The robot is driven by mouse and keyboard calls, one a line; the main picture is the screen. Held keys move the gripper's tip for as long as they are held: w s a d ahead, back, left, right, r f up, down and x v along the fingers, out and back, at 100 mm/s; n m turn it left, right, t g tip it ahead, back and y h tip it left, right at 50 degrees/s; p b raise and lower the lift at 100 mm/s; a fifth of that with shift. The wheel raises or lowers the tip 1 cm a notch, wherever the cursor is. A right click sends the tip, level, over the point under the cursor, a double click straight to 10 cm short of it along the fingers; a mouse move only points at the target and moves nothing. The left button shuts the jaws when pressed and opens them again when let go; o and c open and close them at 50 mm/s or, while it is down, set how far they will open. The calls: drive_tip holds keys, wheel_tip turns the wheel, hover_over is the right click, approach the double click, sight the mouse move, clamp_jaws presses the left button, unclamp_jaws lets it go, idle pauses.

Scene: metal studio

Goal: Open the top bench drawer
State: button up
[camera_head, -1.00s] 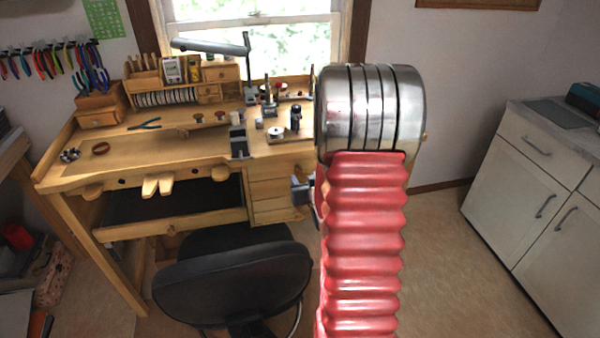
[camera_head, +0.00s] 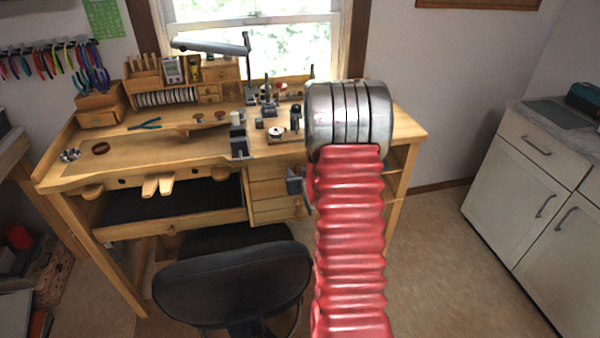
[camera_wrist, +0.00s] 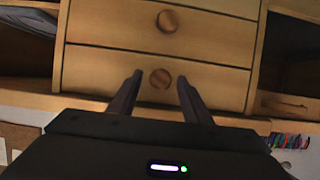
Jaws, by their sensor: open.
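The wooden bench (camera_head: 130,160) has a stack of drawers under its right part. The top bench drawer (camera_head: 268,172) looks shut in the head view. The wrist view appears upside down, so the top drawer (camera_wrist: 90,72) is the lower front there, beside the bench-top edge. Its round wooden knob (camera_wrist: 160,78) shows between the two dark fingers of my gripper (camera_wrist: 160,80). The fingers are open, one on each side of the knob in the picture. I cannot tell whether they touch it or how deep they reach. In the head view my arm hides the fingertips.
A black chair (camera_head: 232,280) stands before the bench, left of my arm. A second drawer (camera_wrist: 165,35) with its own knob borders the top one. White cabinets (camera_head: 525,180) stand at the right. Open floor lies between them and my arm.

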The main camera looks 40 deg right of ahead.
drive_tip(key=shift+c, duration=0.4)
clamp_jaws()
